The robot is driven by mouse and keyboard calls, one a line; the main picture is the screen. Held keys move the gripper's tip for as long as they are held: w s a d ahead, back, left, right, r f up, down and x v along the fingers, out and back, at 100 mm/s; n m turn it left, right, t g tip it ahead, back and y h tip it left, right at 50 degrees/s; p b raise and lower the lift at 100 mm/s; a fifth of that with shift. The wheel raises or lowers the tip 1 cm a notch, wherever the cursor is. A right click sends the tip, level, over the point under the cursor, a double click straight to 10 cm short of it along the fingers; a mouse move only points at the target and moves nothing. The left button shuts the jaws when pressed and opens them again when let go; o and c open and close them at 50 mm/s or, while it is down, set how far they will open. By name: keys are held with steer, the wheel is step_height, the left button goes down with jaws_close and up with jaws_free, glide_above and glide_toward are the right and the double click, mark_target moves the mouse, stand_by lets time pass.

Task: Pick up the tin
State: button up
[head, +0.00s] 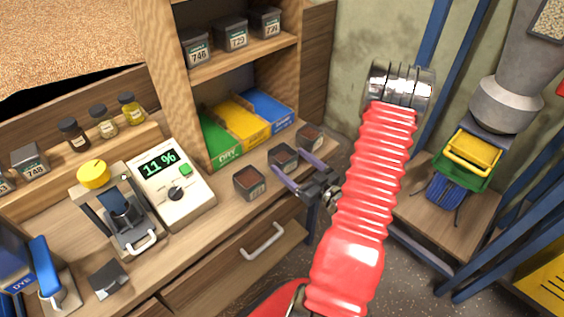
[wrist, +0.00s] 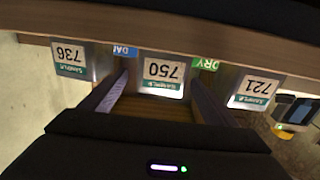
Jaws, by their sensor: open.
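Three small dark open tins with brown contents stand in a row on the bench top. The middle tin (head: 283,155) is labelled 750 in the wrist view (wrist: 163,73), where labels appear upside down. The near tin (head: 249,182), labelled 721 (wrist: 254,88), and the far tin (head: 309,136), labelled 736 (wrist: 72,58), stand on either side. My gripper (head: 289,162) is open, its two purple fingers pointing at the middle tin. In the wrist view, tin 750 shows between the fingertips (wrist: 160,80). I cannot tell whether the fingers touch it.
Labelled tins (head: 230,37) stand on a shelf above. Green, yellow and blue bins (head: 240,120) stand behind the row. A meter reading 11 % (head: 173,185) is to the left. A drawer handle (head: 262,242) sticks out below the bench edge.

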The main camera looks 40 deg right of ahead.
mark_target(276, 150)
steer(key=shift+w, duration=2.3)
steer(key=shift+c, duration=0.7)
steer(key=c, duration=1.1)
steer(key=shift+r, duration=0.1)
step_height(276, 150, up, 10)
